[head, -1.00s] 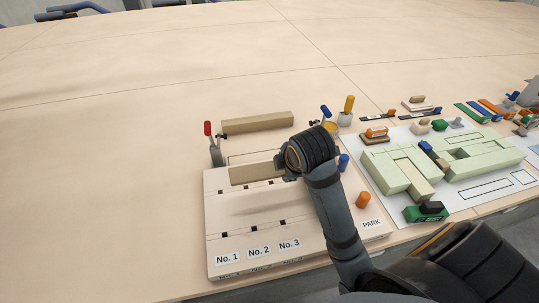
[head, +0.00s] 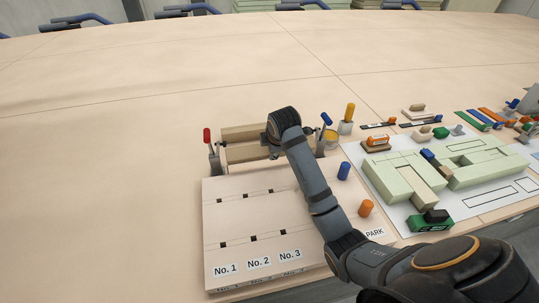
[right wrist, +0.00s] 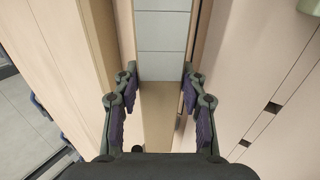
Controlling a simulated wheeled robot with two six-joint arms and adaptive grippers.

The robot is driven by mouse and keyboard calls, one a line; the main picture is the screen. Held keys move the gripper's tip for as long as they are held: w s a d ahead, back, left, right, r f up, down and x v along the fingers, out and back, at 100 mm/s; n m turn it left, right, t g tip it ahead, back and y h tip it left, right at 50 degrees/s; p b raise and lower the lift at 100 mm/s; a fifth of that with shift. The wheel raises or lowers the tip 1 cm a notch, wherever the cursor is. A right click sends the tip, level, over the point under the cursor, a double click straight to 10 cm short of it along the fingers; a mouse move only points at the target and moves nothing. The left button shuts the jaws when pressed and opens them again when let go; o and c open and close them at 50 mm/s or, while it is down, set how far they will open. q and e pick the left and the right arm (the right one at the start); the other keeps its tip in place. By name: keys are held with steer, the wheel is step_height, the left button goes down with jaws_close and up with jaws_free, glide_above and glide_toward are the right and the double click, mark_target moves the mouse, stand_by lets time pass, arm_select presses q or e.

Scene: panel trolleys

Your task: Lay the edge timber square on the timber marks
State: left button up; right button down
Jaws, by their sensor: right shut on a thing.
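The edge timber (head: 246,154) is a tan bar lying left to right behind the labelled board, with its right part hidden by my arm. My right gripper (head: 276,150) is shut on it. In the right wrist view the fingers (right wrist: 162,97) stand either side of a tan strip (right wrist: 160,122), with a pale grey lined face beyond it. A second tan bar (head: 238,133) lies parallel, just behind. The timber marks are mostly hidden by the timber and arm; I cannot tell whether the timber touches them. My left gripper is not in view.
A red-handled clamp (head: 211,148) stands at the left and a blue-handled one (head: 324,132) at the right. The pale board (head: 222,205) with dark slots lies in front. Green blocks (head: 402,178) lie further right. The table's left is clear.

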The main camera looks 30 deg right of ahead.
steer(key=shift+x, duration=2.5)
steer(key=shift+w+r+g, duration=0.1)
steer(key=shift+r+g, duration=0.2)
steer(key=shift+g, duration=0.3)
steer(key=g, duration=0.2)
steer(key=g+y, duration=0.1)
steer(key=g, duration=0.1)
steer(key=shift+w+y+p, duration=0.2)
steer(key=shift+y+p, duration=0.1)
steer(key=shift+f, duration=0.8)
steer(key=c, duration=1)
jaws_free()
steer(key=shift+s, duration=0.1)
